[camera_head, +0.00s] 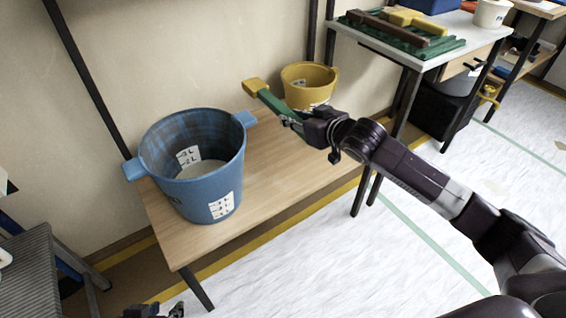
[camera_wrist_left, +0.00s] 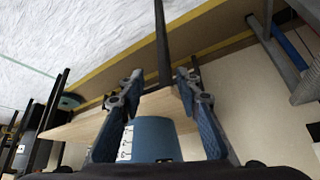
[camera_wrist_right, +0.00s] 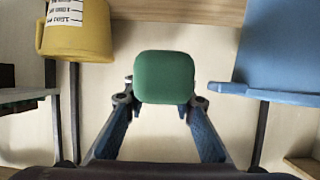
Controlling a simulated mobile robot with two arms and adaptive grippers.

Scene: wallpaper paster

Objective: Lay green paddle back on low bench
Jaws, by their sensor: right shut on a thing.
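The green paddle (camera_head: 276,105) is in my right gripper (camera_head: 296,122), above the low bench (camera_head: 262,175). It has a green shaft and a yellow block at its far end. In the right wrist view the green end of the paddle (camera_wrist_right: 165,77) sits between the fingertips (camera_wrist_right: 160,102). The low bench has a light wooden top, with bare wood between its two buckets. My left gripper (camera_head: 155,311) is at the bottom edge of the head view, low in front of the bench. In the left wrist view its fingers (camera_wrist_left: 160,84) are apart, with nothing between them.
A blue bucket (camera_head: 215,178) with side lugs stands on the left of the bench. A yellow bucket (camera_head: 309,84) stands at its far end. A white-topped table (camera_head: 452,45) holding green and brown tools is at the back right. A grey ribbed surface (camera_head: 28,280) is at left.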

